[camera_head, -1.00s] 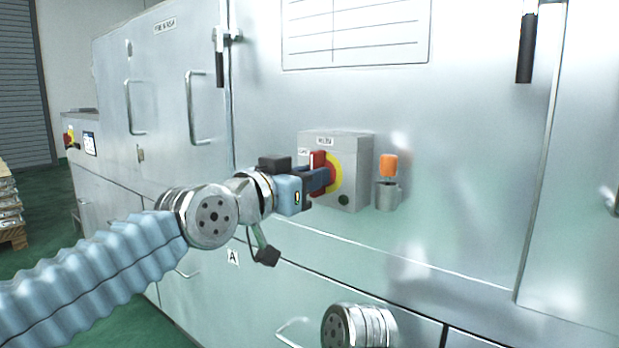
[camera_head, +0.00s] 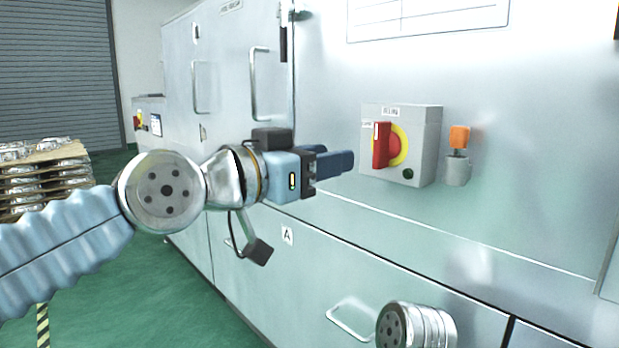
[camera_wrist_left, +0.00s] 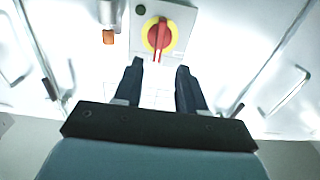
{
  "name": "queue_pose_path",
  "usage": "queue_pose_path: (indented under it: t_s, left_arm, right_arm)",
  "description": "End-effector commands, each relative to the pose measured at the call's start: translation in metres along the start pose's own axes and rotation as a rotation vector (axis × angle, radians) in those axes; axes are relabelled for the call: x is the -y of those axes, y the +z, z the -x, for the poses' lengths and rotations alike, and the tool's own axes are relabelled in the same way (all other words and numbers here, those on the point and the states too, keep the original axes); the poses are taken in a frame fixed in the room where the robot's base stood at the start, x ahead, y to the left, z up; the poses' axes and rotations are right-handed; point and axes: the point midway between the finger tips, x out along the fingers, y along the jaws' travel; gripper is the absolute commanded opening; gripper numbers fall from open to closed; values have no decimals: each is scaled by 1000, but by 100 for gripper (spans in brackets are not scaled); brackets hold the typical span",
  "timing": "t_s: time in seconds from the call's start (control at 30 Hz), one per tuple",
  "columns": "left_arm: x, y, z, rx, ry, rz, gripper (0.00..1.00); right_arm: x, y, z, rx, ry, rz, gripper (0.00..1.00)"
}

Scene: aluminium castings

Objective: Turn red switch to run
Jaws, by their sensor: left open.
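The red switch (camera_head: 381,146) is a rotary handle on a yellow disc, on the front of a grey box fixed to the machine wall. Its handle stands upright, with a white mark at the top. The small labels are too blurred to read surely. It also shows in the left wrist view (camera_wrist_left: 159,37), beyond the fingertips. My left gripper (camera_head: 342,161) is left of the switch, pointing at it, with a gap between. In the left wrist view its two fingers (camera_wrist_left: 160,76) are apart with nothing between them. My right gripper is not in view.
An orange-topped part in a grey holder (camera_head: 458,165) is just right of the switch box (camera_head: 425,145). Door handles (camera_head: 260,85) stick out at the left. A pallet of castings (camera_head: 45,175) stands on the green floor. The wall around the switch is flat.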

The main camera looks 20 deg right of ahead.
Motion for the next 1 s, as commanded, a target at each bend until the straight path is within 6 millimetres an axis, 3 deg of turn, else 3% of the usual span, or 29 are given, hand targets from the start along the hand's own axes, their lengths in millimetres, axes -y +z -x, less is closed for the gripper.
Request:
queue_pose_path:
  t_s: [0.23,0.77,0.87,0.97,1.0]
  left_arm:
    - [1,1,24,-2,-2,-1,40]
    - [3,2,25,3,-2,5,40]
    - [20,23,18,34,-21,40,40]
    - [54,70,6,98,-64,116,40]
    - [71,97,2,130,-87,157,40]
  right_arm:
    - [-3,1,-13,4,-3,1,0]
    - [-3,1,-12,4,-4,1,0]
    - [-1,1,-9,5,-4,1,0]
    - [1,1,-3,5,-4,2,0]
    - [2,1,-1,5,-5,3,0]
